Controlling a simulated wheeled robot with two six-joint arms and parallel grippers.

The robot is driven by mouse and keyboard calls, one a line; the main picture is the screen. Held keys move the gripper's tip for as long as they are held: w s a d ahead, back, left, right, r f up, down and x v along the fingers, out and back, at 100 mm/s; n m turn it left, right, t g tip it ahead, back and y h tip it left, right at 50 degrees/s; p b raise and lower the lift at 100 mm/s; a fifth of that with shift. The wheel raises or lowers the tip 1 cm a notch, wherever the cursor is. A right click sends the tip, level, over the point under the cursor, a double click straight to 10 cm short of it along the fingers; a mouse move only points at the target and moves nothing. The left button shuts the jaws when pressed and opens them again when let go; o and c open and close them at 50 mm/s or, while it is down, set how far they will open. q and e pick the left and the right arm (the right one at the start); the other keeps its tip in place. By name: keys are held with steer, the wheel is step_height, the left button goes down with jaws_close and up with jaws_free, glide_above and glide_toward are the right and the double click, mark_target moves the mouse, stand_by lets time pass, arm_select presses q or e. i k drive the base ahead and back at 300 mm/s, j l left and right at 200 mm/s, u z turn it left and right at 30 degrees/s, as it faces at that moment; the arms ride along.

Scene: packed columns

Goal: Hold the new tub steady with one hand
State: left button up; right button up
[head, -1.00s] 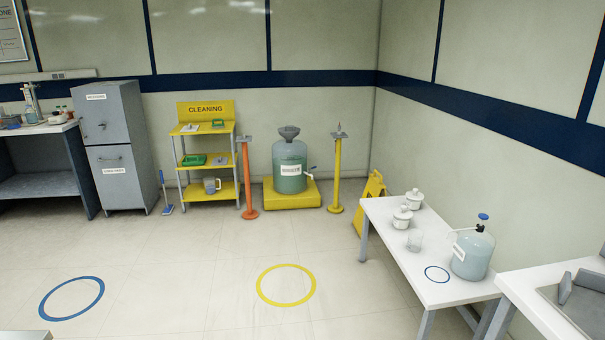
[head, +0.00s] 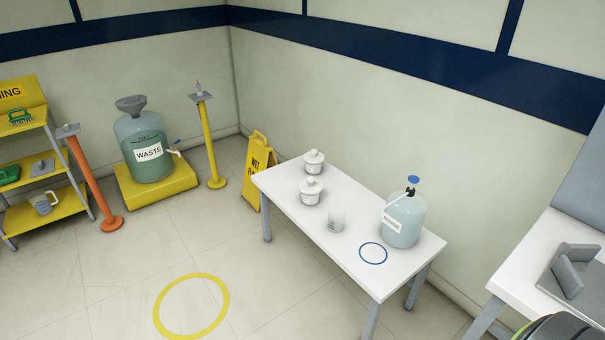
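Two white lidded tubs stand upright on the white table (head: 290,205). The farther tub (head: 314,162) is near the table's back left end, and the nearer tub (head: 311,191) is just in front of it. I cannot tell which of them is the new tub. Neither of my grippers shows in the head view, and nothing is seen touching the tubs.
A clear beaker (head: 336,219), a blue ring mark (head: 373,253) and a pump-topped jug (head: 404,220) share the table. A yellow wet-floor sign (head: 258,168) stands by its far end. A second bench (head: 543,268) is at right. Floor around the yellow ring (head: 162,311) is clear.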

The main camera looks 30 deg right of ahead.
mark_target(308, 199)
steer(key=i+j+z, duration=0.1)
steer(key=i+z, duration=0.3)
steer(key=i+j+z, duration=0.25)
steer(key=z, duration=0.2)
steer(key=i+j+z, duration=0.8)
steer(key=k+j, duration=0.05)
steer(key=k, duration=0.05)
